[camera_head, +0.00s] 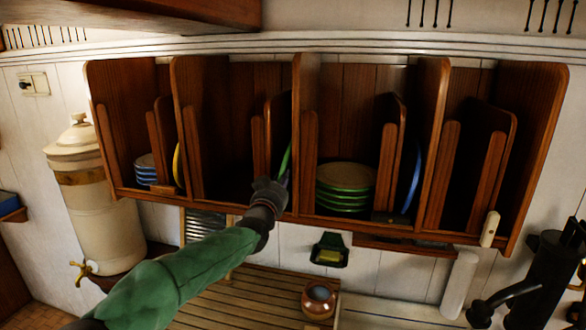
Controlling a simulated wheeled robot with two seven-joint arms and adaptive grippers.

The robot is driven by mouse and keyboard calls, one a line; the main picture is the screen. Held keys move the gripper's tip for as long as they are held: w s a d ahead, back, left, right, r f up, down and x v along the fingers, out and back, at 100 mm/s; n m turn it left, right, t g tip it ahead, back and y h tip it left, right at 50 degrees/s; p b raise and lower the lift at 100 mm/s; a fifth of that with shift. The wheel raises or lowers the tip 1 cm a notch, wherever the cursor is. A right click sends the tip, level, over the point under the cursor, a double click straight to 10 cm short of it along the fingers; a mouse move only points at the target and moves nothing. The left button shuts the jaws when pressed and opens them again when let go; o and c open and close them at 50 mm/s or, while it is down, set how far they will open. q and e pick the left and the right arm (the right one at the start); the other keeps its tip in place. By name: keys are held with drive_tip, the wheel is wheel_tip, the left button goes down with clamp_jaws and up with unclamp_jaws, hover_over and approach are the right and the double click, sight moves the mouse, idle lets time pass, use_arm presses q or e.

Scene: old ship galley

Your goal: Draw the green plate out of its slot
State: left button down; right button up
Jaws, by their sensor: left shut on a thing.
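The green plate (285,160) stands on edge in a narrow slot of the wooden rack (308,80), seen as a thin green edge. My left gripper (271,187) is at the front of that slot, shut on the plate's lower front edge. The gripper hides the lower part of the plate, and dividers hide most of the rest. My right gripper is not in view.
A stack of green-rimmed plates (345,186) lies in the compartment to the right. A blue plate (412,180) and a yellow plate (178,166) stand in other slots. A copper pot (319,300) sits on the slatted counter (235,298) below.

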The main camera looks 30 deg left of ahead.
use_arm(q)
drive_tip(key=shift+s+d+r+b, duration=0.1)
drive_tip(key=shift+s+d+b, duration=0.1)
drive_tip(key=shift+s, duration=0.4)
drive_tip(key=shift+s+d+r+b, duration=0.1)
drive_tip(key=shift+s+b, duration=0.05)
drive_tip(key=shift+s, duration=0.4)
drive_tip(key=c, duration=1.1)
unclamp_jaws()
drive_tip(key=shift+o, duration=0.3)
drive_tip(key=shift+f, duration=0.25)
drive_tip(key=shift+o, duration=0.9)
drive_tip(key=shift+s+r, duration=0.1)
drive_tip(key=b+v, duration=0.1)
drive_tip(key=v, duration=0.5)
drive_tip(key=shift+s+d+r, duration=0.2)
drive_tip(key=shift+s+r, duration=0.15)
drive_tip(key=shift+s, duration=0.1)
